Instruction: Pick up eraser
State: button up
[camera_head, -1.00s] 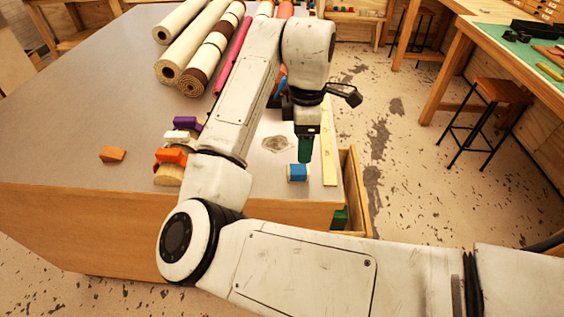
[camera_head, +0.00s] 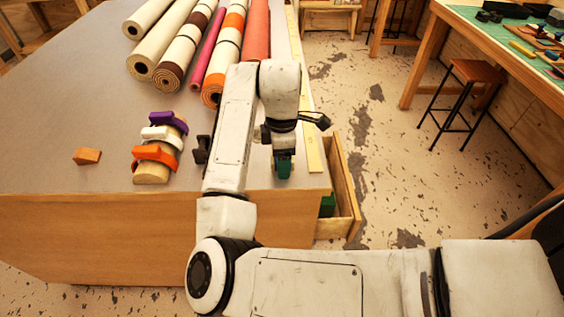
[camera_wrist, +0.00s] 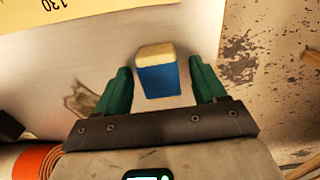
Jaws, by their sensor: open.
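The eraser (camera_wrist: 158,77) is a small block with a blue sleeve and a cream end. In the wrist view it lies on the grey table top, between the two green fingers of my gripper (camera_wrist: 160,88), with a gap on each side. In the head view my gripper (camera_head: 284,166) points down near the table's front right corner. There the eraser is mostly or fully hidden behind the fingers. My gripper is open and holds nothing.
A yellow ruler (camera_head: 314,145) lies along the table's right edge, beside an open drawer (camera_head: 345,200). Rolls (camera_head: 187,50) lie at the back. A wooden piece with coloured clips (camera_head: 160,150) and an orange-brown block (camera_head: 87,156) lie to the left.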

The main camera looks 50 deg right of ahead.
jog(key=shift+f, duration=0.1)
jog(key=shift+c, duration=0.5)
jog(key=c, duration=1)
jog(key=shift+r, duration=0.6)
notch_tip(320, 180, up, 3)
jog(key=shift+s+a+r+p, duration=0.1)
jog(key=shift+s+p, duration=0.05)
jog(key=shift+p, duration=0.2)
jog(key=s+a+r, duration=0.1)
jog(key=s+r, duration=0.2)
jog(key=s, duration=0.1)
jog(key=s+a+r+p, duration=0.1)
jog(key=s+a+r, duration=0.1)
jog(key=s, duration=0.2)
jog(key=s+a+r, duration=0.1)
jog(key=s+r, duration=0.2)
jog(key=s, duration=0.1)
jog(key=shift+s+a+r+p, duration=0.35)
jog(key=shift+s+a, duration=0.05)
